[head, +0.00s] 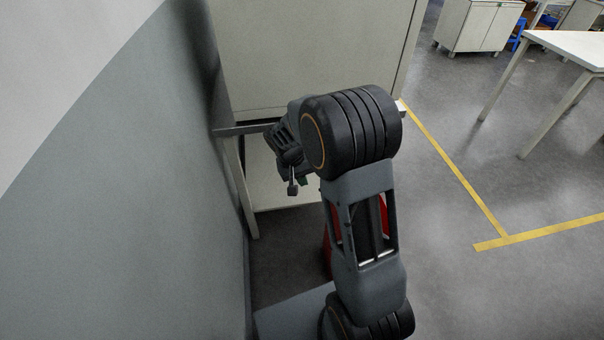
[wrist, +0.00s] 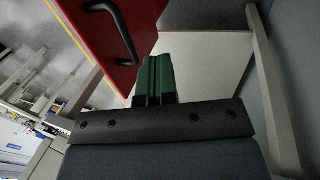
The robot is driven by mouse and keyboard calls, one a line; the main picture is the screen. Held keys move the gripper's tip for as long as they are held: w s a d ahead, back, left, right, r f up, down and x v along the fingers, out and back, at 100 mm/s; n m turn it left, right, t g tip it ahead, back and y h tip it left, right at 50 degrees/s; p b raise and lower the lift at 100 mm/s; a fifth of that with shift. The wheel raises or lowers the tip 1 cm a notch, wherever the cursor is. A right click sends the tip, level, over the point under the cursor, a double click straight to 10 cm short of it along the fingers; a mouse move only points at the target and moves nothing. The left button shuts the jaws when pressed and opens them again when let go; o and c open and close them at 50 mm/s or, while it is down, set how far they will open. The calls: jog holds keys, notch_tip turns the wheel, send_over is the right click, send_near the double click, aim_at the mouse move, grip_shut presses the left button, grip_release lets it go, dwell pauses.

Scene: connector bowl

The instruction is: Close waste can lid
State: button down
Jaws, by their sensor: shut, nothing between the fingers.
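A red panel (wrist: 92,38) with a black bar handle (wrist: 118,32) shows at the upper left of the wrist view; it looks like part of the waste can, and I cannot tell whether it is the lid. In the head view only slivers of red (head: 384,214) show behind my arm, so the lid's position is hidden. My gripper's green fingers (wrist: 154,78) are together and empty, beside the red panel in the picture. I cannot tell whether they touch it. In the head view my gripper (head: 303,180) is mostly hidden by my wrist, low in front of the pale furniture.
A grey wall (head: 120,200) stands close on the left. A pale cabinet (head: 310,55) on a frame with a low shelf (head: 285,190) stands ahead. Open floor (head: 450,270) with yellow lines (head: 455,170) lies to the right, with a white table (head: 575,47) beyond.

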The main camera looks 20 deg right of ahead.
jog(key=s+d+f, duration=0.1)
jog(key=d+f, duration=0.4)
jog(key=shift+d+f+b, duration=0.15)
jog(key=shift+f+b, duration=0.15)
jog(key=shift+f, duration=0.05)
dwell(0.3)
